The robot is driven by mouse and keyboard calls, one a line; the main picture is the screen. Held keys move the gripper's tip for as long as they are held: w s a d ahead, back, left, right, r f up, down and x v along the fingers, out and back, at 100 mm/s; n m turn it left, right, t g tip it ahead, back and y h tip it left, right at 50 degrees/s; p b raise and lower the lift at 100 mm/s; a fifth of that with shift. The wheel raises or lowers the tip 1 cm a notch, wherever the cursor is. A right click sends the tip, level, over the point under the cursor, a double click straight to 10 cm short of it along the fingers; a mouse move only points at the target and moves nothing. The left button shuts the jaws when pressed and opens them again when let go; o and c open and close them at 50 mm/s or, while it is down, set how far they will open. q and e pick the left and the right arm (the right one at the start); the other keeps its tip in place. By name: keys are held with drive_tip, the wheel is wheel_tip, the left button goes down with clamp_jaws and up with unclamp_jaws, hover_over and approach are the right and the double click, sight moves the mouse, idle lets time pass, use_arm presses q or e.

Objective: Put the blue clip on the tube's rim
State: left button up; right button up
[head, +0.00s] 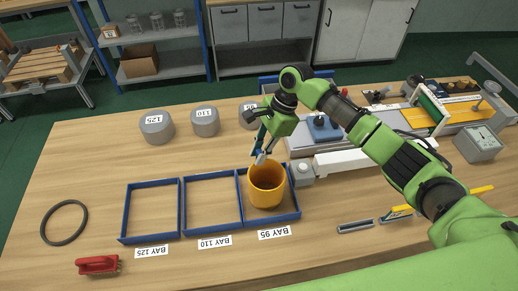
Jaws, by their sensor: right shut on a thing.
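An orange tube (266,190) stands upright in the right-hand blue-framed bay, behind the label BAY 95. My right gripper (261,156) points down at the back of the tube's rim. It is shut on a small dark blue piece, which appears to be the blue clip (262,136); the fingers hide much of it. I cannot tell whether the clip touches the rim. My left gripper is not in view.
Two empty blue-framed bays (151,238) lie left of the tube. Grey cylinders (157,130) stand behind them. A black ring (64,222) and a red-handled brush (98,265) lie at left. A bench device (352,160) is right of the tube.

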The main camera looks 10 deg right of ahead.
drive_tip(key=shift+f, duration=0.8)
drive_tip(key=o, duration=0.9)
drive_tip(key=shift+c, duration=0.2)
